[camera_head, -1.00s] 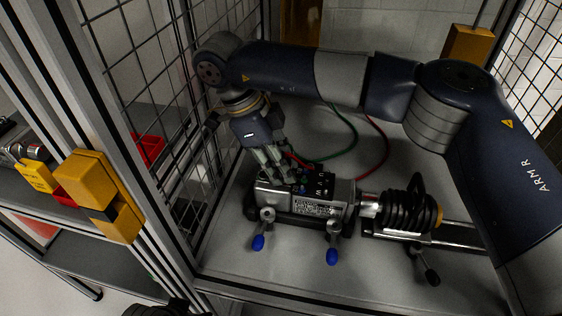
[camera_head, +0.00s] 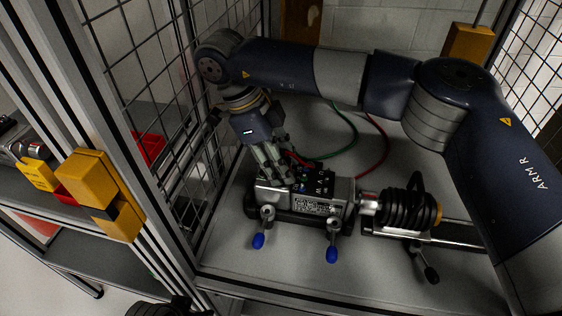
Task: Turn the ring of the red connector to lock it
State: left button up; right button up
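The servo motor (camera_head: 318,207) is a grey and black block with a label, lying in the middle of the bench. Its dark top face carries several small connectors. A red cable (camera_head: 297,158) and a green cable (camera_head: 348,145) run to the top from behind. My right gripper (camera_head: 279,180) points down at the left part of the motor's top, where the red cable comes in. Its fingers hide the red connector and its ring. I cannot tell whether the fingers are closed on it. I do not make out my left gripper.
A black coiled coupling (camera_head: 408,211) on a rail stands right of the motor. Two blue-tipped clamp levers (camera_head: 258,240) (camera_head: 332,253) stick out in front. A mesh cage wall (camera_head: 150,70) stands left. The bench front (camera_head: 290,272) is clear.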

notch_tip(320, 180, up, 10)
dwell(0.5)
